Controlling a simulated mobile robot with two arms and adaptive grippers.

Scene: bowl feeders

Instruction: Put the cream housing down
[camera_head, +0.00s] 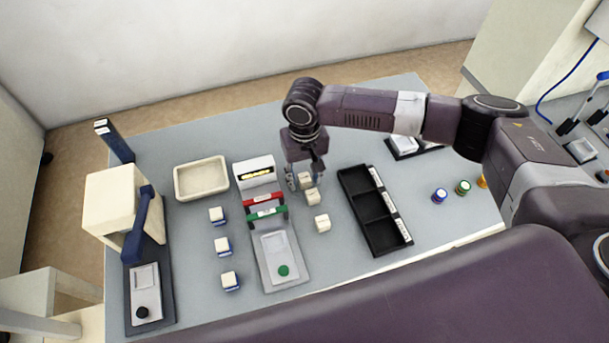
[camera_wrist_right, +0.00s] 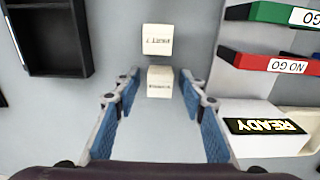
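My right gripper (camera_head: 298,184) points down beside the fixture. In the right wrist view its blue-padded fingers (camera_wrist_right: 160,98) are apart. One labelled cream housing (camera_wrist_right: 160,82) shows between the fingertips with gaps on both sides, and another (camera_wrist_right: 157,40) stands just beyond. Neither finger touches a housing there. My left gripper is not in view.
The fixture (camera_head: 285,250) with red and green handles and a READY sign (camera_wrist_right: 265,126) is close beside the gripper. A black compartment tray (camera_head: 372,210) stands right, a cream bin (camera_head: 201,178) left.

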